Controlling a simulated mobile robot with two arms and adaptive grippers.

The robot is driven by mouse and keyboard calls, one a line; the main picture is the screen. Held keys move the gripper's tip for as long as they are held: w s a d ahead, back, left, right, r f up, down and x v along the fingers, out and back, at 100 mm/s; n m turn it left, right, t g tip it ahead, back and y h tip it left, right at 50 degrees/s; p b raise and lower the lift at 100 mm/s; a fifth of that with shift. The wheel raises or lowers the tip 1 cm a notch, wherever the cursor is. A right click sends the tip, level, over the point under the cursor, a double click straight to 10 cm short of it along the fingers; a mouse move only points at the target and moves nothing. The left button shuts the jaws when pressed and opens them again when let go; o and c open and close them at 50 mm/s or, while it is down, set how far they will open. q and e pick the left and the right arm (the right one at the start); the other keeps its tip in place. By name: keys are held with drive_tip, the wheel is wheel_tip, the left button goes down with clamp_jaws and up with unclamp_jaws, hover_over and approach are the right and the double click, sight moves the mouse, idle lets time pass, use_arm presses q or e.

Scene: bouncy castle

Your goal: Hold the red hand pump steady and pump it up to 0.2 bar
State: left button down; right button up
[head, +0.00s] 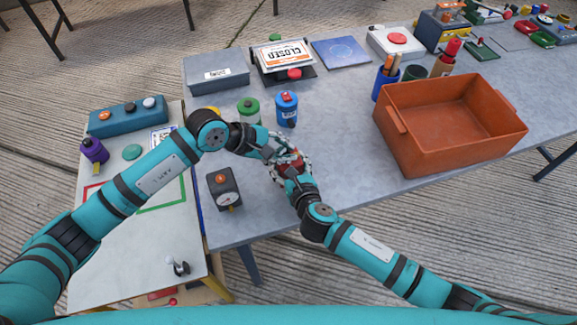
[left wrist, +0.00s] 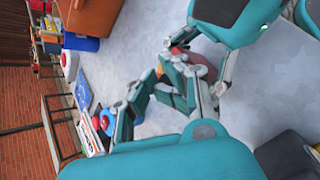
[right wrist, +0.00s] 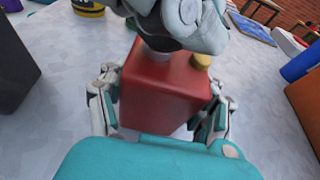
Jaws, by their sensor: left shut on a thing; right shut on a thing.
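The red hand pump (head: 291,160) stands on the grey table, mostly hidden by my two grippers. The right wrist view shows its red body (right wrist: 163,92) with a yellow cap on top. My right gripper (head: 295,178) is shut on the body, one finger on each side. My left gripper (head: 277,150) is shut at the pump's top, over the handle, which it hides; it also shows above the body in the right wrist view (right wrist: 180,22). A dark gauge box (head: 224,188) with an orange knob and a white dial stands left of the pump. Its reading is too small to tell.
A blue can (head: 287,109) and a green can (head: 248,110) stand behind the grippers. An orange crate (head: 450,125) stands to the right. A lower white table (head: 130,240) adjoins on the left. Bare table lies between pump and crate.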

use_arm(q)
drive_tip(key=shift+s+a+f, duration=0.15)
drive_tip(key=shift+a+f, duration=0.1)
drive_tip(key=shift+a, duration=0.05)
use_arm(e)
drive_tip(key=shift+w+d, duration=0.1)
use_arm(q)
wheel_tip(320, 180, up, 6)
drive_tip(key=shift+d+f, duration=0.1)
drive_tip(key=shift+d, duration=0.05)
drive_tip(key=shift+r, duration=0.4)
idle(0.7)
use_arm(e)
drive_tip(key=o, duration=1.8)
